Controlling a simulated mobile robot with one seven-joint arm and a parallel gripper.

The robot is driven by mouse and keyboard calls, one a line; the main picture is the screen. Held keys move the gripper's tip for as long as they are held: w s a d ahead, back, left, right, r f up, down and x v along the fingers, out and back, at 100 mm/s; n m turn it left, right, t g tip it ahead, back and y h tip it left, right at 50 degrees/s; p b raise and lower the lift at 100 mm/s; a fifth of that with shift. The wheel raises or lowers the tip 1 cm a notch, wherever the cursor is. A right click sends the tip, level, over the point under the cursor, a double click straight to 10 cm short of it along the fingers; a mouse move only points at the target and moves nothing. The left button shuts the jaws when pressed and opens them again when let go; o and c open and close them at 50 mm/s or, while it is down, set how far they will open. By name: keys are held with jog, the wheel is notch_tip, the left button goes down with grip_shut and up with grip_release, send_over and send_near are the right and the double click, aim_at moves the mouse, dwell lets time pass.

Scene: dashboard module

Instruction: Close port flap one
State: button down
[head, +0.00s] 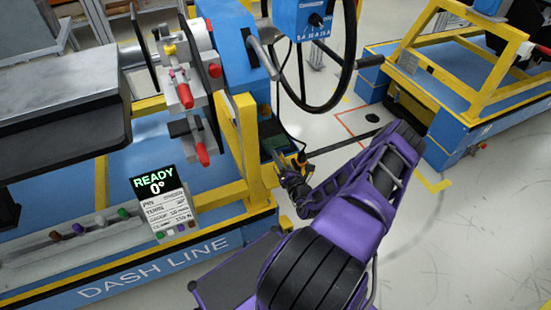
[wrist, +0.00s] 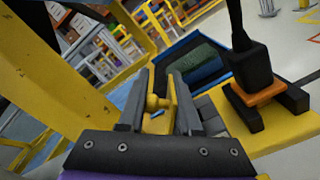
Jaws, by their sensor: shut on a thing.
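My gripper (wrist: 160,80) is shut on a yellow knobbed tab (wrist: 159,103), which sits between its two grey fingers in the wrist view. I take this tab to be part of port flap one, but no label shows. Just beyond the fingers is a blue-framed opening (wrist: 193,60) with a dark green inside. It stands uncovered in the wrist view. In the head view, my gripper (head: 287,170) is low beside the yellow post, and the small green-and-blue port (head: 273,146) shows just above it. The flap's hinge and exact angle are hidden.
A yellow post (head: 250,150) stands close to the left of my gripper. A black upright handle (wrist: 252,65) on an orange base stands right of the port. The steering wheel (head: 348,60) hangs above. A display card (head: 162,207) reads READY 0°. Open floor (head: 440,225) lies to the right.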

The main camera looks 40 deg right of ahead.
jog(key=m, duration=0.2)
jog(key=d+f+m+b, duration=0.1)
jog(key=m, duration=0.2)
jog(key=shift+s+d+f, duration=0.2)
jog(key=shift+m, duration=0.3)
jog(key=c, duration=0.7)
grip_release()
jog(key=shift+c, duration=0.2)
jog(key=shift+o, duration=0.3)
jog(key=shift+d, duration=0.1)
